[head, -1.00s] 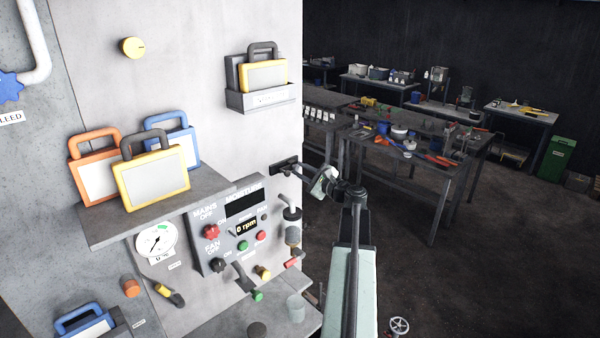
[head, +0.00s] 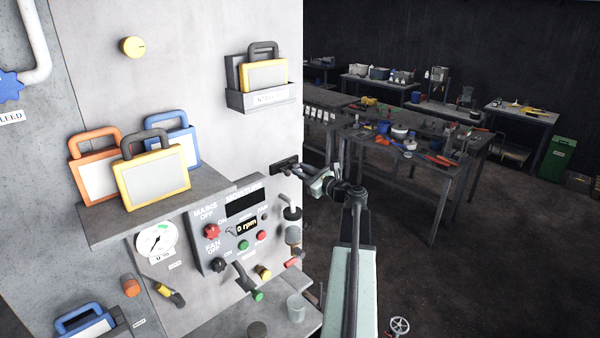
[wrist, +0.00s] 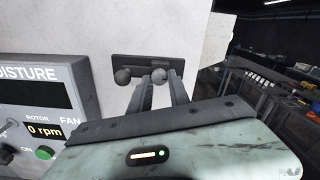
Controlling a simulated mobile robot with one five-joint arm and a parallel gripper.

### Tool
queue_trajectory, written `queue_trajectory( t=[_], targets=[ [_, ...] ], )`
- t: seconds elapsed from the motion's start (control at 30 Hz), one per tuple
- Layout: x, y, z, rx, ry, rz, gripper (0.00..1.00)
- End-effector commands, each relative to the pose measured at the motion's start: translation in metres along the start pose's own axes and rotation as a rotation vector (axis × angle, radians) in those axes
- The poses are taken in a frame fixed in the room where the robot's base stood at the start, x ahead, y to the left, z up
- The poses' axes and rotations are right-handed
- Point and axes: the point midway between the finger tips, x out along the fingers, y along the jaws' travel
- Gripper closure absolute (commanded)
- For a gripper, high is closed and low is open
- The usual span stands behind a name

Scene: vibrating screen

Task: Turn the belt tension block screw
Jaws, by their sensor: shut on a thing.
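The belt tension block is a dark bar-shaped plate (wrist: 125,62) on the pale machine wall in the wrist view. It also shows in the head view as a dark bar (head: 284,163) right of the control panel. The left knob is outside the fingers. In the head view my gripper (head: 303,171) is small, and its grip is hard to make out.
The moisture panel (wrist: 38,100) is close at the left, with its display reading 0 rpm. A shelf (head: 100,230) holding framed plates is at left, and a tray (head: 262,101) is above the block. Workbenches (head: 455,175) stand behind at right, with open floor between.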

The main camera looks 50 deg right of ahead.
Motion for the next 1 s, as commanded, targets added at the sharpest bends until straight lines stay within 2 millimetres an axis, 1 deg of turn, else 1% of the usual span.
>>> queue_trajectory(
  t=[0.23,0.27,0.3,0.33,0.67,0.77,0.9,1.0],
  targets=[
    [0.0,0.0,0.001,0.001,-0.002,0.0,1.0],
    [0.0,0.0,0.001,0.001,-0.001,0.0,0.75],
    [0.001,0.0,0.001,0.001,-0.001,0.0,0.64],
    [0.0,0.0,0.001,0.001,-0.001,0.0,0.55],
    [-0.002,0.0,0.0,0.0,0.0,0.0,0.55],
    [-0.015,0.001,0.0,-0.001,0.0,-0.001,0.55],
    [-0.044,0.002,0.0,0.0,0.0,-0.001,0.55],
    [-0.062,0.001,0.0,0.0,0.0,-0.002,0.55]
  ],
)
